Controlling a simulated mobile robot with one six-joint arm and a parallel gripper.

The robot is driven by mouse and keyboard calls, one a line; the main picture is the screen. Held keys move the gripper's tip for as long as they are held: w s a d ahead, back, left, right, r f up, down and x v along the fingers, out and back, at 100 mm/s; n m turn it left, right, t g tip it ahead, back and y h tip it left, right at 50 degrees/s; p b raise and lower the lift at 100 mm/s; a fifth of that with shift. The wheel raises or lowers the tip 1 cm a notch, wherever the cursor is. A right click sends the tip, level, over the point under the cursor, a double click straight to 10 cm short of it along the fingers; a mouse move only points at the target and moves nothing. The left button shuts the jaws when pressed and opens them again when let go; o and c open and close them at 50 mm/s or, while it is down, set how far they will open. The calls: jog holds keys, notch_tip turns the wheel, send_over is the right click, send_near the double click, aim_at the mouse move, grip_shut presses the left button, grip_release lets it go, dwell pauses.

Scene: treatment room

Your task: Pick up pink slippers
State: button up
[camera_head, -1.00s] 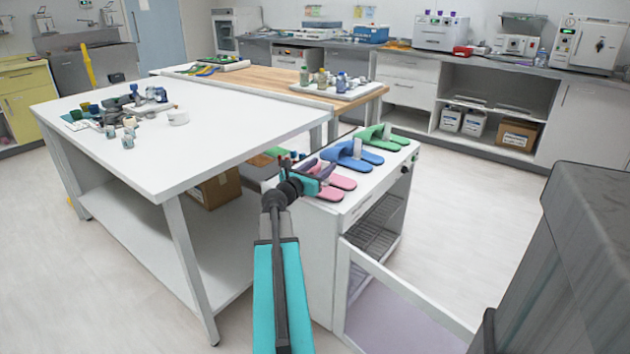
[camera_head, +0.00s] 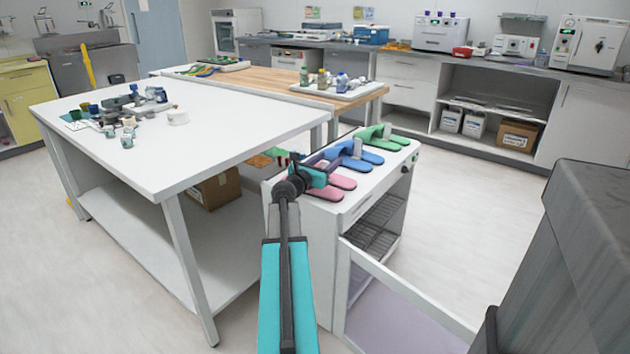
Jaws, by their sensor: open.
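The pink slippers (camera_head: 328,193) lie side by side at the near end of the top of a white cabinet (camera_head: 335,214). Their toe ends show; their left parts are hidden behind my gripper. My gripper (camera_head: 312,164) is open and over the left part of the pink pair. I cannot tell whether it touches them. Blue slippers (camera_head: 366,157) lie just behind the pink pair, and green slippers (camera_head: 388,138) lie at the far end of the cabinet top.
The cabinet's front door (camera_head: 400,295) hangs open, showing wire racks (camera_head: 372,243). A white table (camera_head: 215,130) with small cups and instruments stands to the left. A wooden-topped table (camera_head: 275,82) with bottles is behind.

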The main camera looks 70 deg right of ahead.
jog(key=shift+s+d, duration=0.25)
jog(key=shift+d, duration=1.05)
jog(key=shift+c, duration=0.2)
grip_shut()
